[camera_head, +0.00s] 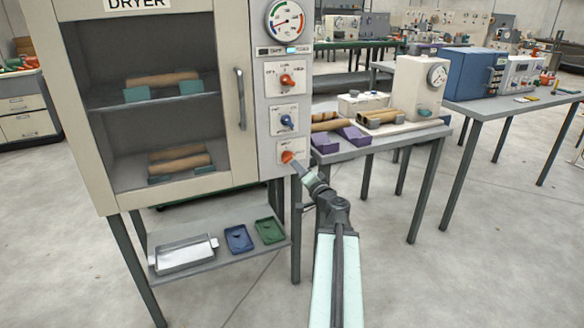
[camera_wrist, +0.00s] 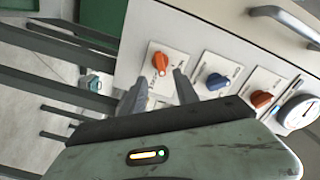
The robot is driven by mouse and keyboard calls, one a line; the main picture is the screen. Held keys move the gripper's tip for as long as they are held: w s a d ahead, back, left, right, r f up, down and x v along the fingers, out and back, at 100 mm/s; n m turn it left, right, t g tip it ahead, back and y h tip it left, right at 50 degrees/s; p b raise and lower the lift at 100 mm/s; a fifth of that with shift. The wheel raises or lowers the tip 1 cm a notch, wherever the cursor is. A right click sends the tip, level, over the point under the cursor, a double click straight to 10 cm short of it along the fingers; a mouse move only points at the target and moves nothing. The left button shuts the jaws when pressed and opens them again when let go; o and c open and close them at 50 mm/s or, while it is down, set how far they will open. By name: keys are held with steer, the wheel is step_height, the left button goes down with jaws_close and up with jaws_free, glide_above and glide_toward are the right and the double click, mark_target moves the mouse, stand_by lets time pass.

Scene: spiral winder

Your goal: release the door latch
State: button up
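The dryer (camera_head: 88,150) stands at left with its windowed door shut and a vertical door handle (camera_head: 240,99). The handle also shows in the wrist view (camera_wrist: 284,22). On the panel are a top red knob (camera_head: 287,81), a middle blue knob (camera_head: 287,121) and a bottom orange knob (camera_head: 288,156). I cannot read which label names the door latch. My gripper (camera_head: 296,164) is at the bottom knob. In the wrist view my gripper (camera_wrist: 161,76) is open, with the orange knob (camera_wrist: 160,62) between and just beyond its fingertips. Contact cannot be told.
A gauge (camera_head: 286,22) tops the panel. A shelf (camera_head: 215,262) under the dryer holds a metal tray, a blue tray and a green tray. A table (camera_head: 372,150) with tubes and a machine stands close at right. Open floor lies front right.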

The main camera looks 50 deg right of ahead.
mark_target(290, 159)
steer(key=x, duration=0.7)
steer(key=shift+w, duration=0.25)
jaws_close()
steer(key=shift+s, duration=0.1)
